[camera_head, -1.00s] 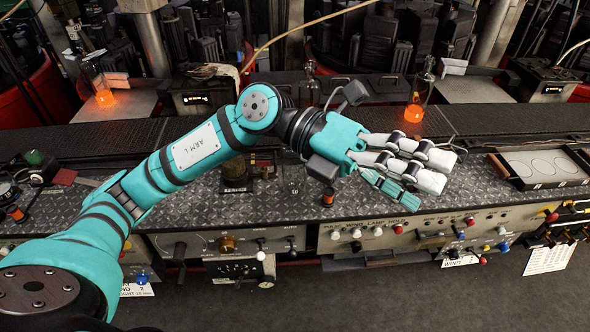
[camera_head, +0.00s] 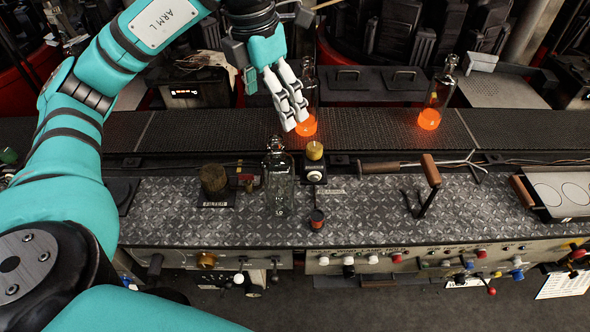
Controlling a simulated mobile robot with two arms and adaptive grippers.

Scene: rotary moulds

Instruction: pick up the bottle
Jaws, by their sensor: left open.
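A clear glass bottle (camera_head: 279,187) stands upright on the diamond-plate bench top. Two more bottles stand on the dark belt behind, their bases glowing orange: one at centre (camera_head: 307,124), partly hidden by my fingers, and one to the right (camera_head: 431,112). The task does not say which bottle is meant. My left gripper (camera_head: 294,122) is open, its pale fingers hanging down in front of the centre glowing bottle, above and behind the clear bottle. I cannot tell whether the fingers touch the glowing bottle. My right gripper is not in view.
A brass-topped post (camera_head: 314,165) stands just right of the clear bottle, and a dark jar (camera_head: 213,180) stands to its left. A wooden-handled tool (camera_head: 430,172) rises farther right. Knobs line the front panel (camera_head: 420,257). Dark machines stand behind the belt.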

